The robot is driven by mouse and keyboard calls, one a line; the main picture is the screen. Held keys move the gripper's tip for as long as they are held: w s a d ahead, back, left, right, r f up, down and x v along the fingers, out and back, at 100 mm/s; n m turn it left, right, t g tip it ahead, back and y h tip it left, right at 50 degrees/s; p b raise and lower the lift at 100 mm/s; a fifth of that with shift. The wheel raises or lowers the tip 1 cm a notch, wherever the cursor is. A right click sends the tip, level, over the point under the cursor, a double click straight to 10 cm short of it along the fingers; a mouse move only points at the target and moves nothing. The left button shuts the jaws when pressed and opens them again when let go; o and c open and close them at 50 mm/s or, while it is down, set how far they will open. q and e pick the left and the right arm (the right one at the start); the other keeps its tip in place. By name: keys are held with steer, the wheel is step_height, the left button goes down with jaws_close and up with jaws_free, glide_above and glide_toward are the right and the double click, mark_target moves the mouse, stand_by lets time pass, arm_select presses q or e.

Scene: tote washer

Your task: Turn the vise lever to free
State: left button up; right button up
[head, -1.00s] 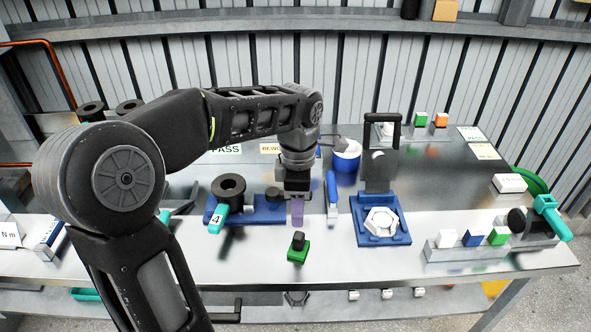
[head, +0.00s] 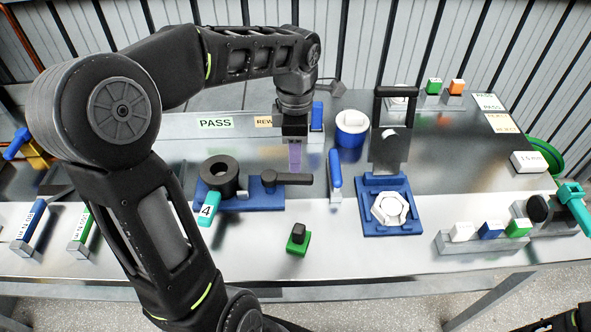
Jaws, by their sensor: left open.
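The vise has a blue base (head: 238,203) on the bench, left of centre. A black ring (head: 222,175) and a teal tag marked 4 (head: 208,209) are at its left end. A dark lever (head: 292,179) sits on its right part. It points right from a round pivot and lies flat, roughly parallel to the bench front. My left gripper (head: 295,157) points down, its purplish fingers appearing just above and behind the lever in the picture. It is open with nothing visible between the fingers; contact with the lever cannot be made out. My right gripper is not in view.
A blue-handled tool (head: 335,174) stands right of the lever. A blue fixture (head: 388,229) with a white hexagonal part is further right. A green block with a black knob (head: 298,240) sits in front. A blue and white tub (head: 351,137) is behind. The front strip of bench is mostly clear.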

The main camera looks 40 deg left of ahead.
mark_target(295, 176)
arm_select(q)
step_height(295, 176, down, 7)
steer(key=shift+p, duration=0.55)
jaws_close()
stand_by(1.2)
